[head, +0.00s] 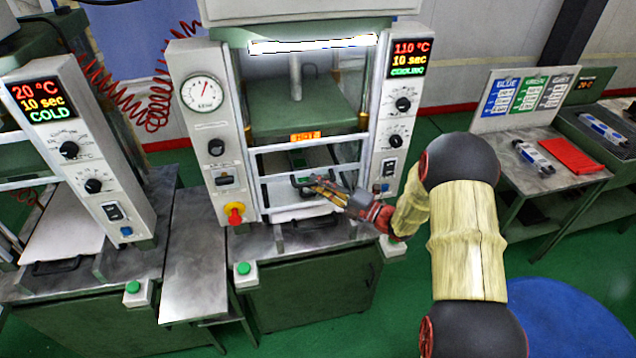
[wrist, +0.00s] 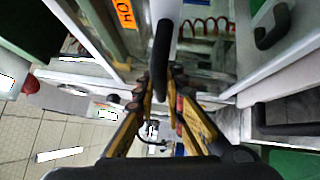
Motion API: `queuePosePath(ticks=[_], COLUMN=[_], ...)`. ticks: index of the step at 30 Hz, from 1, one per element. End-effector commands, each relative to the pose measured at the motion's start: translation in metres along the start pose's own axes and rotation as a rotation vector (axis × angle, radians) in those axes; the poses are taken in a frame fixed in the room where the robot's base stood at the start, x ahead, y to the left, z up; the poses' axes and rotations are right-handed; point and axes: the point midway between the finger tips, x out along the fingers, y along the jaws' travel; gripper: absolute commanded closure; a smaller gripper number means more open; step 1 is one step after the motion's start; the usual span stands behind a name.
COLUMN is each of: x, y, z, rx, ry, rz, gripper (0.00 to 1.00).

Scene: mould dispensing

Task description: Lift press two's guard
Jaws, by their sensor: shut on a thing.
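Press two (head: 300,110) is the middle press, with a display reading 110 °C, 10 sec, COOLING. Its guard (head: 330,140) is a clear panel in a white frame across the lower front opening. My gripper (head: 316,187) is at the guard's lower part, in front of the press. In the wrist view my gripper (wrist: 159,88) is shut on the guard's black handle (wrist: 162,55). The fingers hide part of the handle. An orange HOT label (head: 306,137) shows by the guard's upper bar.
A red knob (head: 235,212) sticks out at the press's lower left. A green button box (head: 244,270) stands below it. Another press (head: 80,150) stands left, beyond a metal side table (head: 200,260). A bench (head: 555,170) with a red pad (head: 572,156) is on the right.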

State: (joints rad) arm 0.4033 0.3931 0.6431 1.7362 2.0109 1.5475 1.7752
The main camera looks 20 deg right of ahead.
Motion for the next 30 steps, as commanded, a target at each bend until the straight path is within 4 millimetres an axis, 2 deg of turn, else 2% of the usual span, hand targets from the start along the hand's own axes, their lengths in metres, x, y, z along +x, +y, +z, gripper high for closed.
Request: queuePosePath(ticks=[17,23,30], x=[0.000,0.003,0.008], y=[0.004,0.021,0.059], z=[0.000,0.003,0.008], rx=[0.003,0.002,0.001], ry=[0.000,0.000,0.000], rz=[-0.001,0.001,0.001], gripper=[1.00,1.00,1.00])
